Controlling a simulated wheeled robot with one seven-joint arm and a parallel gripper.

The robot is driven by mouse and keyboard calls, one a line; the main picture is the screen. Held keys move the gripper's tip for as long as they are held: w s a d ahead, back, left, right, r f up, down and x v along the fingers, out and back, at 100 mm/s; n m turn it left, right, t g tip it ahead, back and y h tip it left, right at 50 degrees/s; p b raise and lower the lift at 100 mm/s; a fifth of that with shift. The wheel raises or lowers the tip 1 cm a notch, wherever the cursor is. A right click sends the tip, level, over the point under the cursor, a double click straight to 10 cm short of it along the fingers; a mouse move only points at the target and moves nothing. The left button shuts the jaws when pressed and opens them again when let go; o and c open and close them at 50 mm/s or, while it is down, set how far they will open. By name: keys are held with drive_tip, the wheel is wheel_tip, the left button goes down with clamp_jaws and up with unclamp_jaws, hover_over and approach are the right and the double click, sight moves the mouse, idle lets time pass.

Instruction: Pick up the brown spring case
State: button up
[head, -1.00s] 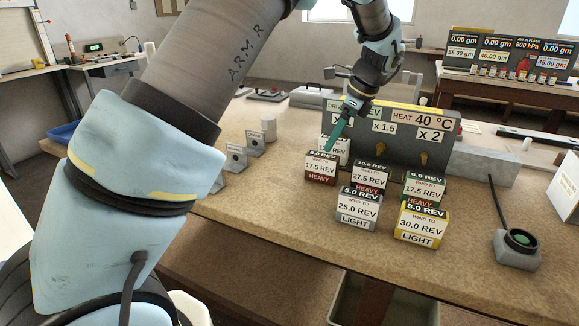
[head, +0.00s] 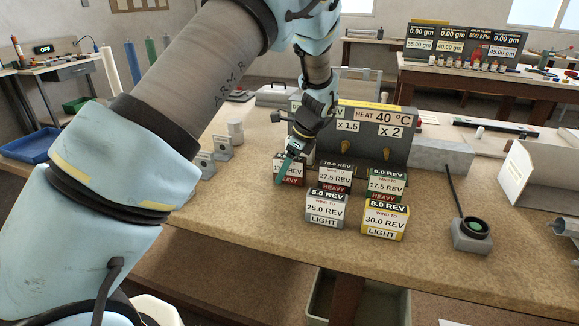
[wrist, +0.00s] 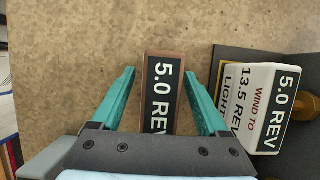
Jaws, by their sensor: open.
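The brown spring case (head: 292,181) stands on the bench at the left of a group of cases, partly hidden by my gripper in the head view. In the wrist view the brown spring case (wrist: 160,95) shows its top, with a dark "5.0 REV" label and brown edges. My gripper (head: 284,172) is at the case, pointing down. In the wrist view my gripper (wrist: 164,92) is open, with one teal finger on each side of the case and a gap on both sides. The lower part of the case is hidden by the gripper body.
A white 5.0 REV case (wrist: 262,108) stands close to the right finger. Further cases stand nearby: a 27.5 REV case (head: 335,178), a green one (head: 386,185), a grey one (head: 324,209) and a yellow one (head: 384,220). A grey panel (head: 350,150) rises behind them.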

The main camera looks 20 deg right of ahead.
clamp_jaws()
idle(0.7)
